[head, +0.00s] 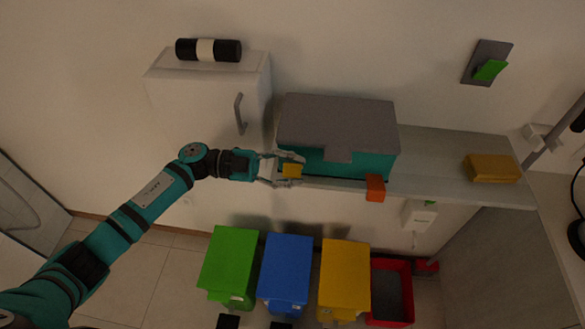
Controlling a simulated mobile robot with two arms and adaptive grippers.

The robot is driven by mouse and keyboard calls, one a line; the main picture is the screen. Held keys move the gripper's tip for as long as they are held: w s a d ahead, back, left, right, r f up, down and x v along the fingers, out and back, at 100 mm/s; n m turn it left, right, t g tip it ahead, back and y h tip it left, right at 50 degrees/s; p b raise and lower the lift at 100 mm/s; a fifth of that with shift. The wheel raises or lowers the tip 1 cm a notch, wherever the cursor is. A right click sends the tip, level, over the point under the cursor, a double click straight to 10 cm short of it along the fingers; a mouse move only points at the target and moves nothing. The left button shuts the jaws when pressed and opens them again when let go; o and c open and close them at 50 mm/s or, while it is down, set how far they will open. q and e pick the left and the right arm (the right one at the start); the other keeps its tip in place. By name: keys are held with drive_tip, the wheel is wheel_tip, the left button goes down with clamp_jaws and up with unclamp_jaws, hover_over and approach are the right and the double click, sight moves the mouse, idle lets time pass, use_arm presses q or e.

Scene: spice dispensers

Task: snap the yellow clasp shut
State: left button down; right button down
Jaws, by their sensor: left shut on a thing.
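The teal box with a grey lid (338,124) stands on the shelf, its lid down or nearly so; I cannot tell if it is fully closed. The small yellow clasp (291,171) is at the left of the box's front. My left gripper (290,170) reaches in from the left and is shut on the yellow clasp, its fingers hiding part of it. An orange clasp (375,187) sticks out at the right of the box's front. My right gripper is not in view.
A yellow-brown block (491,168) lies on the grey shelf (440,165) to the right. Green (229,262), blue (286,268) and yellow (345,272) bins and a red open bin (391,290) stand below. A white cabinet (205,105) is at the left.

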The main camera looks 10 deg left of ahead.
use_arm(q)
drive_tip(key=shift+s+f, duration=0.25)
drive_tip(key=shift+f, duration=0.2)
drive_tip(key=c, duration=1.3)
unclamp_jaws()
drive_tip(key=shift+c, duration=0.2)
drive_tip(key=shift+o, duration=1.3)
drive_tip(key=shift+r, duration=0.25)
drive_tip(key=shift+w, duration=0.1)
drive_tip(key=shift+a, duration=0.45)
drive_tip(key=a, duration=1.1)
drive_tip(key=shift+a, duration=0.15)
